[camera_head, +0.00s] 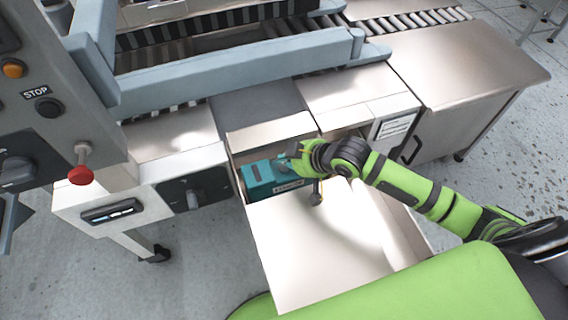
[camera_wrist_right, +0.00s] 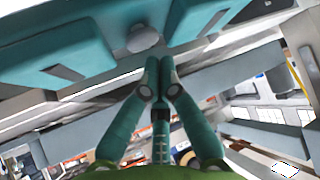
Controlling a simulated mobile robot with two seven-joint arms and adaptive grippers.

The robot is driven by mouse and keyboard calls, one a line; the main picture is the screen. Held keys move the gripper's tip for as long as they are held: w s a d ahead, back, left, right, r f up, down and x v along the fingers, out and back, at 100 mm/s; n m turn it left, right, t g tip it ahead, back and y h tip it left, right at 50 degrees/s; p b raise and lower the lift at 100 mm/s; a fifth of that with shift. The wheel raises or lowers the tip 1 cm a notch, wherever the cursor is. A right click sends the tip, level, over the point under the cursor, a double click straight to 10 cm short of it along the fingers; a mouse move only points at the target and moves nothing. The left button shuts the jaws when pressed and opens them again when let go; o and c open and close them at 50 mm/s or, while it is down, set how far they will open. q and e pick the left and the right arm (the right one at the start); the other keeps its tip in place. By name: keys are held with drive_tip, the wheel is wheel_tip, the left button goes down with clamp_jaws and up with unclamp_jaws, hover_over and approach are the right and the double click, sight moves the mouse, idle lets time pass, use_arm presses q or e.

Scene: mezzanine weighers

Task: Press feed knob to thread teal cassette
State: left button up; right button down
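The teal cassette (camera_head: 262,181) sits in the open bay of the weigher, partly hidden by my right gripper. In the right wrist view, teal cassette surfaces (camera_wrist_right: 62,45) fill the top. A round grey knob (camera_wrist_right: 143,38) stands out between them, likely the feed knob. My right gripper (camera_head: 287,160) reaches into the bay from the right, at the cassette's upper right. Its two fingers (camera_wrist_right: 160,62) are together at the tips with nothing between them. The tips are just below the knob; I cannot tell whether they touch it. My left gripper is out of view.
A metal panel (camera_head: 310,250) extends from the bay toward me, with a dark stalk (camera_head: 316,194) near its inner edge. A control box with a red knob (camera_head: 80,175) and STOP button (camera_head: 49,107) stands at left. Blue-grey rails (camera_head: 235,75) cross above. Floor is clear at lower left.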

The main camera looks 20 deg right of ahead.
drive_tip(key=shift+f, duration=0.2)
idle(0.5)
drive_tip(key=shift+f, duration=0.25)
drive_tip(key=shift+s+f, duration=0.1)
drive_tip(key=shift+f, duration=0.8)
idle(0.9)
drive_tip(key=shift+r+p, duration=1.25)
drive_tip(key=shift+r, duration=0.05)
